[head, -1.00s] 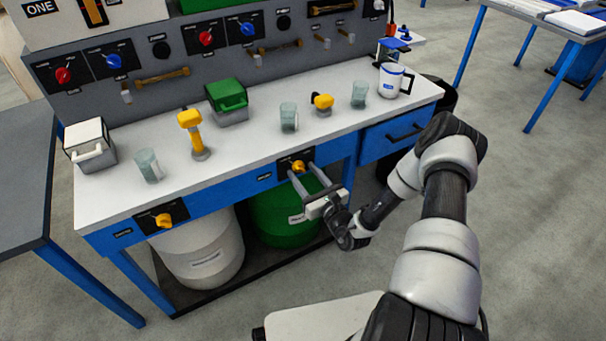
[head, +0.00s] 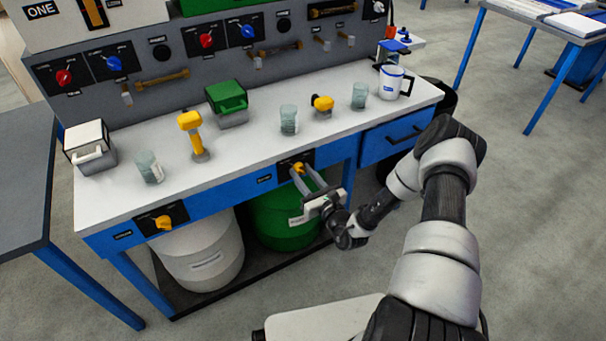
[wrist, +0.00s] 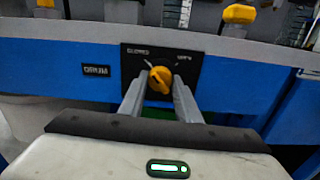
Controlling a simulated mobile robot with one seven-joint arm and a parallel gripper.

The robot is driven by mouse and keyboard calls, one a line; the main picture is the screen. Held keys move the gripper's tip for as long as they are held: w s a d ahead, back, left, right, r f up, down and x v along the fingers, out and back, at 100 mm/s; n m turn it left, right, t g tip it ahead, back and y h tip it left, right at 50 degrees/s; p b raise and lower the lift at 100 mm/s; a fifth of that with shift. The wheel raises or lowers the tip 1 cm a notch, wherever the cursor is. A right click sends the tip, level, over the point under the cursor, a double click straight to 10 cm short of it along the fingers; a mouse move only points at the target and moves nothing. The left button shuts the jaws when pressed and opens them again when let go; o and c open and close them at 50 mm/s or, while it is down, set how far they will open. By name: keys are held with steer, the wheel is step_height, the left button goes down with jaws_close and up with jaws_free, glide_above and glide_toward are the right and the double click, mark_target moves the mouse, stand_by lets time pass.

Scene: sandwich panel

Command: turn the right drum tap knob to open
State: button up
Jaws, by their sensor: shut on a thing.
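The right drum tap knob (head: 298,167) is yellow and sits on a black plate on the bench's blue front, above the green drum. In the wrist view the knob (wrist: 160,79) is between my fingertips, with CLOSED lettered at the plate's upper left and OPEN at its upper right. My gripper (head: 304,174) is shut on this knob, one finger on each side; it also shows in the wrist view (wrist: 158,88). The fingers hide part of the knob's sides, and its exact pointing direction is hard to read.
The left drum tap knob (head: 164,222) is above the white drum (head: 205,255). The green drum (head: 280,215) stands below my gripper. A drawer (head: 395,137) with a black handle is to the right. Cups and a mug (head: 391,83) stand on the worktop.

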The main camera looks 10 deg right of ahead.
steer(key=m+p, duration=0.1)
steer(key=m, duration=0.3)
steer(key=shift+m, duration=0.4)
steer(key=m+p, duration=0.1)
steer(key=m, duration=0.3)
steer(key=m+p, duration=0.1)
steer(key=m, duration=0.3)
steer(key=shift+m, duration=0.4)
steer(key=shift+s+m, duration=0.1)
steer(key=shift+m, duration=1.8)
steer(key=o, duration=1.1)
steer(key=shift+c, duration=0.2)
steer(key=p+v, duration=0.2)
steer(key=v, duration=1.5)
steer(key=shift+s, duration=0.15)
